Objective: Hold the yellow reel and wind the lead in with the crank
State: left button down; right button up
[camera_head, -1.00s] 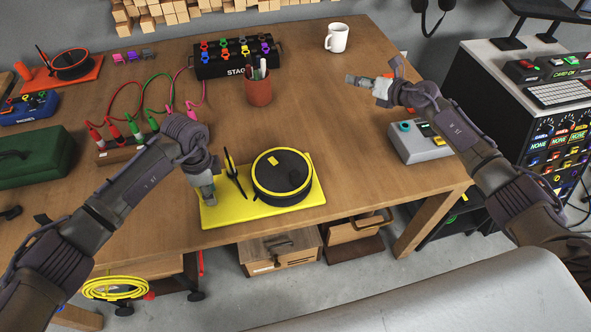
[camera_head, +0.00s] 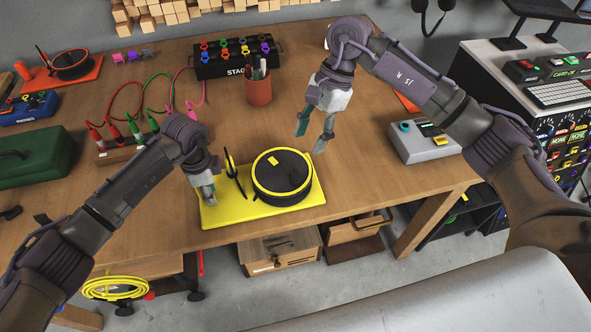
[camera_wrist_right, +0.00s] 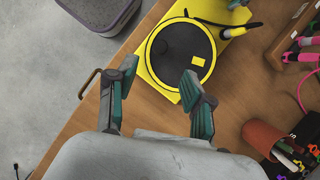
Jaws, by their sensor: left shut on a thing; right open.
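The yellow reel has a flat yellow base (camera_head: 240,213) at the table's front edge. Its round black drum (camera_head: 283,177) with a yellow rim lies on the base, and a small yellow patch shows on top. My left gripper (camera_head: 207,196) is shut on the base's left part. My right gripper (camera_head: 316,136) is open and empty above the table, behind and right of the drum. In the right wrist view the drum (camera_wrist_right: 178,58) shows beyond the open fingers (camera_wrist_right: 160,88). I cannot make out the crank clearly.
A red pen cup (camera_head: 258,91) stands behind the reel. A black stage box (camera_head: 237,57) with coloured plugs is at the back. A grey button box (camera_head: 418,142) is at the right. Colored leads (camera_head: 128,130) and a green case (camera_head: 33,158) are at the left.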

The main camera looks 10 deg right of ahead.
aim_at(296, 172)
jog(key=x, duration=1.1)
jog(key=shift+s+a+f, duration=0.1)
jog(key=shift+a+f, duration=0.05)
jog(key=shift+f, duration=0.15)
grip_shut()
dwell(0.4)
